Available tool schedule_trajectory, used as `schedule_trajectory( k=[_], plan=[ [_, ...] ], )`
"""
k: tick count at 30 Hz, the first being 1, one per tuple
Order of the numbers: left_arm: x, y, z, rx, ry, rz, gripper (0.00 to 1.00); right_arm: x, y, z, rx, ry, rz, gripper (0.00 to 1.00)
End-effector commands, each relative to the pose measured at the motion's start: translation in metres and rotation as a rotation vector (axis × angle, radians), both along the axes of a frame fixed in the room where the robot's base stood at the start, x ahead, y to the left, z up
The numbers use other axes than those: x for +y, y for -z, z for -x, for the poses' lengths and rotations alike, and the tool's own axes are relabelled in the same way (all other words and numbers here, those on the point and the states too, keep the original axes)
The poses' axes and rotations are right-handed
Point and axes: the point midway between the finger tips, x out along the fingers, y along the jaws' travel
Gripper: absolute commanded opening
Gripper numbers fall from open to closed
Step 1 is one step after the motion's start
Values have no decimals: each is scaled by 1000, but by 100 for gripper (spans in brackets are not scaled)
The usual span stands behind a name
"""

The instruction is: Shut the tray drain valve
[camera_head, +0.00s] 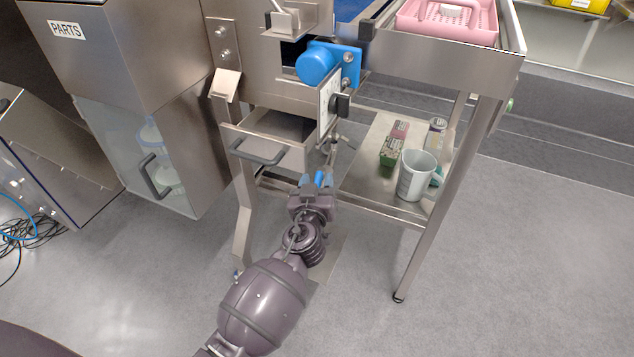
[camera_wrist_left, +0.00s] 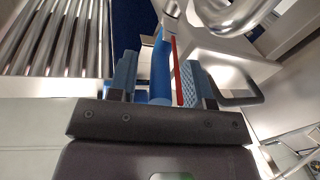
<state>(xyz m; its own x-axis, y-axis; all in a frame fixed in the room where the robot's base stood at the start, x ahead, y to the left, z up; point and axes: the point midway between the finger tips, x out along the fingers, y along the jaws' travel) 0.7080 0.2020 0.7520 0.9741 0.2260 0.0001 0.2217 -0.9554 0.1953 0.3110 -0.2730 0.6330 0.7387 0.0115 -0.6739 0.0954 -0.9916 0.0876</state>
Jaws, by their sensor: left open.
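The drain valve (camera_head: 334,150) is a small metal fitting with a short lever, under the machine beside the open metal drawer tray (camera_head: 300,160). My left gripper (camera_head: 318,179), with blue fingertips, is just below the valve. In the left wrist view my open left gripper (camera_wrist_left: 160,80) has a blue bar (camera_wrist_left: 160,70) with a red strip (camera_wrist_left: 175,70) between its fingers. The bar looks like the valve's handle, but I cannot tell whether the fingers touch it. The head view hides the handle behind the fingers. My right gripper is not in view.
The drawer's dark handle (camera_head: 258,154) sticks out left of the gripper. A blue knob (camera_head: 316,64) and a dial plate (camera_head: 328,100) are above. A table leg (camera_head: 424,240) stands nearby.

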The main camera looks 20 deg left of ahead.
Motion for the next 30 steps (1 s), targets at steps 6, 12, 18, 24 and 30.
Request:
schedule_trajectory(
  k=[6, 12, 18, 24, 30],
  plan=[
    [0, 0, 0, 0, 0, 0, 39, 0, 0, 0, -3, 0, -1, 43],
    [0, 0, 0, 0, 0, 0, 9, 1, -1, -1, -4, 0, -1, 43],
    [0, 0, 0, 0, 0, 0, 0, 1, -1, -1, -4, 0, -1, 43],
    [0, 1, 0, 1, -2, 0, 0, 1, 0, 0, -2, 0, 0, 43],
    [0, 3, -3, 3, -13, 2, 0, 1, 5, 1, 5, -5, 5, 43]
  ],
)
